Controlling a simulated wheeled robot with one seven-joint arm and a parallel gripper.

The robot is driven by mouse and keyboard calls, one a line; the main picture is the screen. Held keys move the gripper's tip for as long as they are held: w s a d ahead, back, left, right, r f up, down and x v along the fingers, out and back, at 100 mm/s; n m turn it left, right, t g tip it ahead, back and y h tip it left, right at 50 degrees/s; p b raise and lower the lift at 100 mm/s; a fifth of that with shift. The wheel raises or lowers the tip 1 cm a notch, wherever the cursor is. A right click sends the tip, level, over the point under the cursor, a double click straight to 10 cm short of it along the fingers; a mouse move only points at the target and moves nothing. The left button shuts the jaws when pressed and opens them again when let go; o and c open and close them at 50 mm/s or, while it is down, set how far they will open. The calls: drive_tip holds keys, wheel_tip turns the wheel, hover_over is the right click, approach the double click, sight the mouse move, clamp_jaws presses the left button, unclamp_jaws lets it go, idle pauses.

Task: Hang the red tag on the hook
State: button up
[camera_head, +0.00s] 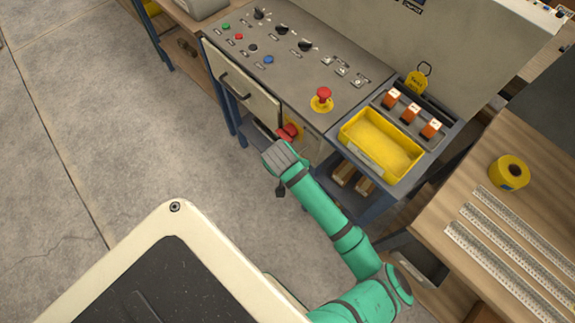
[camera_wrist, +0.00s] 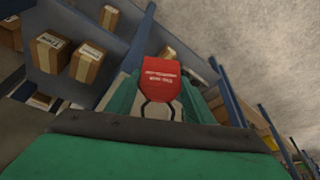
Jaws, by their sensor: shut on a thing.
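The red tag (camera_wrist: 162,78) with pale lettering and a dark loop at its lower edge is in the middle of the wrist view. My gripper (camera_wrist: 158,98) is shut on it, with a green finger on each side. In the head view my gripper (camera_head: 282,158) is low in front of the grey cabinet, and its fingertips are hidden. A red piece (camera_head: 288,132) shows just beyond it before a yellow plate; I cannot tell whether this is the tag or a switch. I cannot make out a bare hook; a yellow tag (camera_head: 416,82) with a dark loop stands by the back panel.
The control panel (camera_head: 285,55) carries buttons, knobs and a red emergency stop (camera_head: 323,95). A yellow tray (camera_head: 381,145) sits right of it, near orange switches (camera_head: 411,113). A wooden bench (camera_head: 500,225) holds a yellow tape roll (camera_head: 509,172). Open floor lies left.

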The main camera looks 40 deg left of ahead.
drive_tip(key=w, duration=0.1)
drive_tip(key=w+f, duration=0.1)
drive_tip(key=w, duration=0.3)
drive_tip(key=shift+w+d+f, duration=0.15)
drive_tip(key=shift+d, duration=0.25)
idle(0.3)
drive_tip(key=shift+w, duration=0.2)
idle(0.3)
drive_tip(key=o, duration=1.1)
drive_tip(key=shift+w+d, duration=0.1)
drive_tip(key=shift+d, duration=0.05)
drive_tip(key=shift+c, duration=0.4)
drive_tip(key=shift+o, duration=0.4)
drive_tip(key=v, duration=0.3)
drive_tip(key=s+v, duration=0.1)
drive_tip(key=v, duration=0.3)
drive_tip(key=a+v, duration=0.1)
drive_tip(key=v, duration=0.3)
drive_tip(key=shift+s, duration=0.2)
